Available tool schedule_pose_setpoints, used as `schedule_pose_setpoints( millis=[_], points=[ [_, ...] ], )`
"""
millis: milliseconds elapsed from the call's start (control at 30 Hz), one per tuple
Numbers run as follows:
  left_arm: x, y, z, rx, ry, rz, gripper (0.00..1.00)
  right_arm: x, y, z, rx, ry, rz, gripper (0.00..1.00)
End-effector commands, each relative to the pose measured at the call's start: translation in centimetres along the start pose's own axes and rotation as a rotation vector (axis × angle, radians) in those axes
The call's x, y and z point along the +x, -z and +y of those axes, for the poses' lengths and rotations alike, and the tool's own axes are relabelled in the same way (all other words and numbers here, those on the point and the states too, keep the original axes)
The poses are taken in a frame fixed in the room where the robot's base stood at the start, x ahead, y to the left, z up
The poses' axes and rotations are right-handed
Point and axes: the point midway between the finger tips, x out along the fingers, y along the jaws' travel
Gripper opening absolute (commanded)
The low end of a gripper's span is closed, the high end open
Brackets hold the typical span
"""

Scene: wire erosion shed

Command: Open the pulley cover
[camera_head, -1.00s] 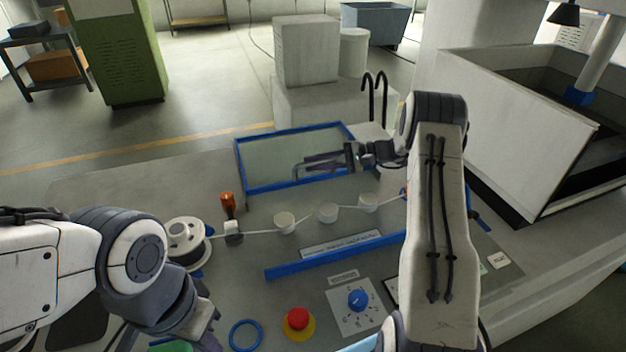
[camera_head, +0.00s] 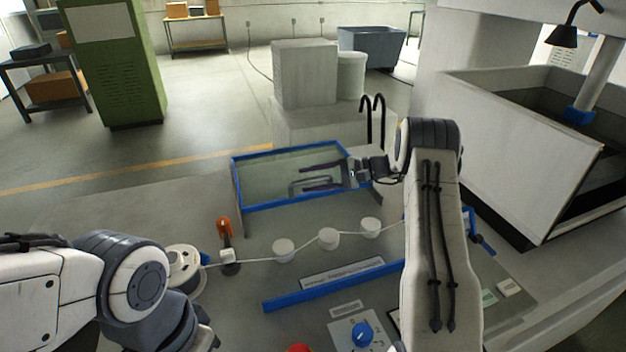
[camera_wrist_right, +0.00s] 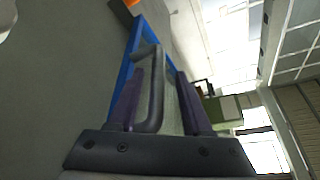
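The pulley cover is a clear panel in a blue frame (camera_head: 290,207), standing tilted up behind the row of white pulleys (camera_head: 328,238), which lie uncovered. A grey bar handle (camera_head: 297,186) is on it. My right gripper (camera_head: 312,177) is at the handle with its fingers spread. In the right wrist view the handle (camera_wrist_right: 155,90) lies between the two dark fingers (camera_wrist_right: 155,98), with a visible gap on the right side. My left arm comes in at the lower left; its fingers are outside the picture.
A blue strip (camera_head: 330,286), a blue knob (camera_head: 362,334) and a red button (camera_head: 300,349) are in front. A large open tank (camera_head: 510,150) stands at the right.

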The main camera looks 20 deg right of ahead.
Motion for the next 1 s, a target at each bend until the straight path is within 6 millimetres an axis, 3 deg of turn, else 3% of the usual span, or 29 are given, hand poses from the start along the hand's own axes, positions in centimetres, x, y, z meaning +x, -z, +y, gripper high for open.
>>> schedule_pose_setpoints(
  millis=[233, 700, 1000],
  points=[
    [0.5, 0.0, 0.0, 0.000, 0.000, 0.000, 0.00, -1.3, 0.1, 0.2, 0.000, 0.001, 0.002, 0.50],
    [2.5, -0.1, -0.2, 0.000, 0.000, 0.000, 0.00, -9.6, 0.1, 0.1, 0.000, 0.002, 0.003, 0.50],
    [2.6, -0.1, -0.2, 0.000, 0.000, 0.000, 0.00, -10.6, 0.0, 0.0, 0.001, 0.001, 0.001, 0.50]
  ],
)
